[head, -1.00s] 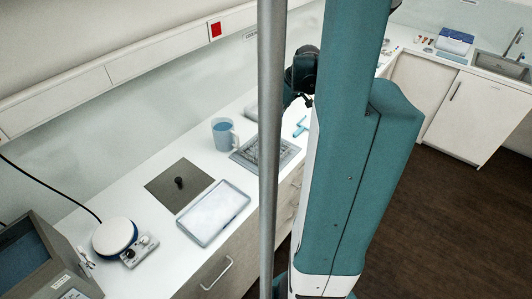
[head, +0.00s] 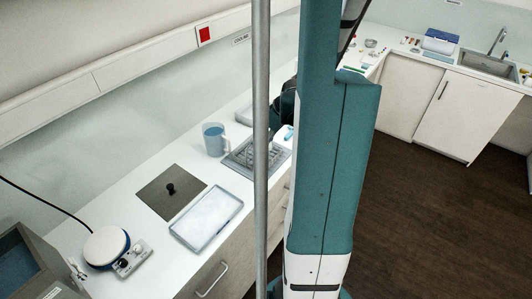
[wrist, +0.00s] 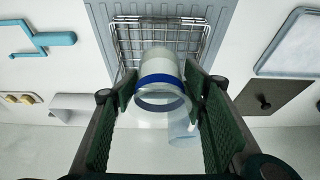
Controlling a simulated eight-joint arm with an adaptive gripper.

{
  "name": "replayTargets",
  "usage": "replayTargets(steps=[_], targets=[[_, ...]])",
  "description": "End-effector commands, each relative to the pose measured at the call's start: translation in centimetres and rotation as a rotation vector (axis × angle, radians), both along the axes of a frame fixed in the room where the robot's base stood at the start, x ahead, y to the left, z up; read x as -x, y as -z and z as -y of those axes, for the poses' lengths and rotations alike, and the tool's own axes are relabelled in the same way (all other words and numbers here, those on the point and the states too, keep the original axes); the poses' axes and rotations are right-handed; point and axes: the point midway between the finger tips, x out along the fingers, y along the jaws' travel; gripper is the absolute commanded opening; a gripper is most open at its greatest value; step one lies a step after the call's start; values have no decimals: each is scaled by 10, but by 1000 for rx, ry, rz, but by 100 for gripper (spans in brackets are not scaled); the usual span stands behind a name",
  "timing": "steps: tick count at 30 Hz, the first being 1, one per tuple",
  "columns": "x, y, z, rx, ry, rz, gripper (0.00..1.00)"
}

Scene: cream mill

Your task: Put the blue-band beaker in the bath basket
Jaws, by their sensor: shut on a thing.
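The blue-band beaker (wrist: 162,80) is clear with a blue ring near one end. In the wrist view it sits between the two green finger pads of my gripper (wrist: 163,98), which is shut on it. The wire bath basket (wrist: 128,42) lies beyond the beaker in the wrist view, and the beaker overlaps its near side there. I cannot tell how high the beaker is above it. In the head view the basket (head: 240,158) sits in a grey surround on the counter. My fingers are mostly hidden there behind the pole and my arm.
A jug of blue liquid (head: 213,140) stands left of the basket, close to it. A white tray (head: 205,244) and a dark plate with a knob (head: 150,204) lie nearer. A round-topped stirrer (head: 105,245) is farther left. A teal tool (wrist: 42,40) lies beside the basket.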

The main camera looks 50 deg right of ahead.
Motion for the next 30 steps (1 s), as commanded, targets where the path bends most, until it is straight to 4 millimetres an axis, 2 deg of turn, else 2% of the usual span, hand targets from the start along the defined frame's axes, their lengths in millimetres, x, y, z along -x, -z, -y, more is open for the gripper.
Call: replayTargets(steps=[3, 9, 24, 30], targets=[[0, 16, 0, 0, 0, 0, 29], [0, 31, 0, 0, 0, 0, 29], [0, 36, 0, 0, 0, 0, 29], [0, 47, 0, 0, 0, 0, 29]])
